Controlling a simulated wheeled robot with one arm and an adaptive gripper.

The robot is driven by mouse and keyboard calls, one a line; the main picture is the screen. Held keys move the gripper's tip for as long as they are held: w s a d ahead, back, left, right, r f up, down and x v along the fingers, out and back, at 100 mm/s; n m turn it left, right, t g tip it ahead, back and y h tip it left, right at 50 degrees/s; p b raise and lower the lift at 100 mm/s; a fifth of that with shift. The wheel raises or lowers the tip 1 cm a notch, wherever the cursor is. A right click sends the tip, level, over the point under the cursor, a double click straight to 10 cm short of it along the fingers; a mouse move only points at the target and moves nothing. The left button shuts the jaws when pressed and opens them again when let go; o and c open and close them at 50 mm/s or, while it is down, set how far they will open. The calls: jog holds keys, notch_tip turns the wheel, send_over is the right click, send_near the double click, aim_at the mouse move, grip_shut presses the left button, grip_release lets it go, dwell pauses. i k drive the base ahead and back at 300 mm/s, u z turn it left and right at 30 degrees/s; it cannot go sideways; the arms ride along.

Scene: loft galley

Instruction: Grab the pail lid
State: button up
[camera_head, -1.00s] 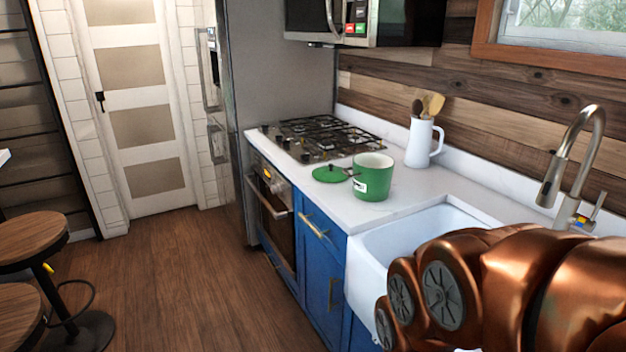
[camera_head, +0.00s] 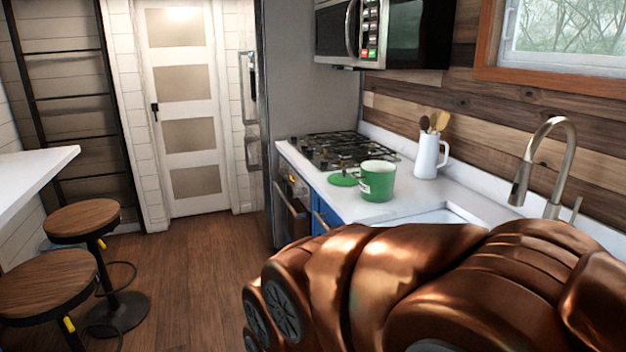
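The green pail lid (camera_head: 342,180) lies flat on the white counter, just left of the green pail (camera_head: 378,182) and in front of the stove. My copper-coloured arm fills the lower right of the view, nearer to me than the lid. My gripper is not in view.
The sink with its tall faucet (camera_head: 545,165) lies on the near counter, partly hidden by my arm. A white utensil jug (camera_head: 430,156) stands behind the pail. The gas stove (camera_head: 330,150) is beyond the lid. Two stools (camera_head: 84,219) stand at left. The wood floor between is clear.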

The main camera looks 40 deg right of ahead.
aim_at(343, 178)
jog(key=u, duration=0.3)
jog(key=i, duration=1.75)
jog(key=z, duration=0.4)
jog(key=i, duration=1.15)
jog(key=z, duration=1.6)
jog(key=i, duration=0.6)
jog(key=z, duration=0.5)
